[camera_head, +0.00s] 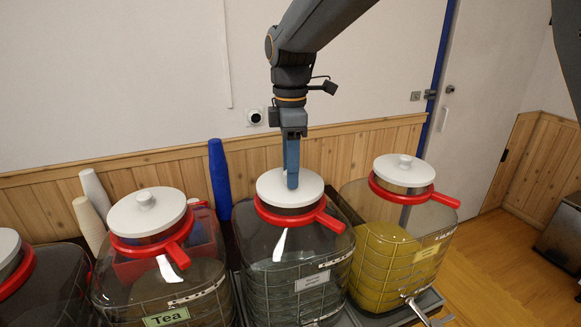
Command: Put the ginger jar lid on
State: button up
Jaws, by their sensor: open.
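Large clear jars with red collars and white lids stand in a row. The middle jar (300,270) holds clear-looking contents and has a small label too blurred to read. Its white lid (272,188) lies over the mouth, inside the red collar (270,214). My gripper (292,178) points straight down at the middle of this lid, jaws open, and hides its knob. I cannot tell whether it touches. The right jar (385,255) holds yellow contents, its label also unreadable, with a white knobbed lid (400,170) on top. I cannot tell which jar is ginger.
The jar labelled Tea (160,285) stands left, with its white lid (147,211) on. Another jar (45,290) is cut off at the left edge. Blue cups (219,175) and white cups (92,190) are stacked behind, by the wood-panelled wall. Open floor (510,260) lies right.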

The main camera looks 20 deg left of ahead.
jog(key=shift+r+b, duration=1.4)
jog(key=shift+r, duration=2.5)
jog(key=d+f+m, duration=0.4)
jog(key=d, duration=0.4)
jog(key=w+d+f+m+t, duration=0.1)
jog(key=d+f+m, duration=0.3)
jog(key=d, duration=0.4)
jog(key=d+f+m, duration=0.4)
jog(key=d+f, duration=0.1)
jog(key=d, duration=0.3)
jog(key=shift+w+f+m, duration=0.2)
jog(key=shift+w+m, duration=0.1)
jog(key=shift+w, duration=0.05)
jog(key=s+d+f+m+t, duration=0.1)
jog(key=s+d+f+m, duration=0.45)
jog(key=d, duration=0.25)
jog(key=s+d+f+m+t, duration=0.1)
jog(key=s+d+f+m, duration=0.4)
jog(key=d, duration=0.3)
jog(key=shift+g, duration=0.8)
jog(key=f+b, duration=0.1)
jog(key=f, duration=0.1)
jog(key=s+f+b, duration=0.1)
jog(key=b, duration=0.1)
jog(key=f+b, duration=0.2)
jog(key=shift+s+a+f, duration=0.1)
jog(key=shift+s+f, duration=0.2)
jog(key=shift+s, duration=0.05)
